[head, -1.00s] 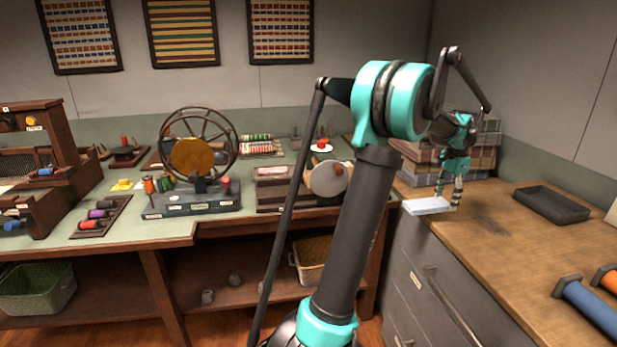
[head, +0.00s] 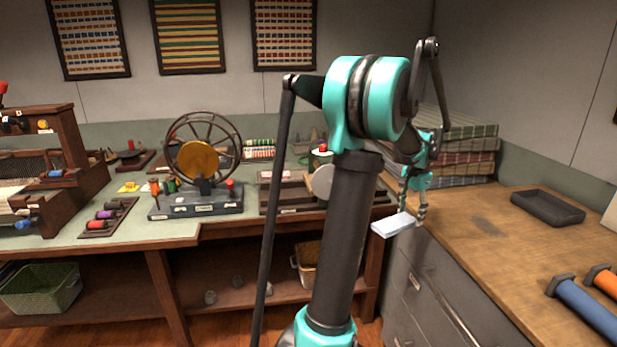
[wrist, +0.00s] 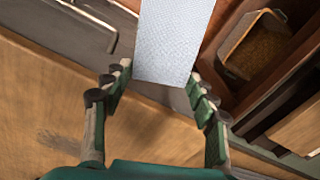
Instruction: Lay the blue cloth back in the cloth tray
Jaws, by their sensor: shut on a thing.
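The pale blue cloth (head: 394,224) is a flat, stiff-looking rectangle held out over the front edge of the right-hand counter. My gripper (head: 412,212) points down and is shut on one end of it. In the wrist view the cloth (wrist: 176,40) extends away from between the fingertips of my gripper (wrist: 160,82), above the drawer fronts and floor area. A dark, shallow, empty tray (head: 548,207) lies on the wooden counter to the right of my gripper, well apart from the cloth.
Folded plaid fabrics (head: 470,157) are stacked behind my gripper. Blue (head: 590,312) and orange (head: 606,284) rolls lie at the counter's right front. The wooden counter (head: 480,260) is mostly clear between. A green workbench with a spoked wheel (head: 203,150) stands to the left.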

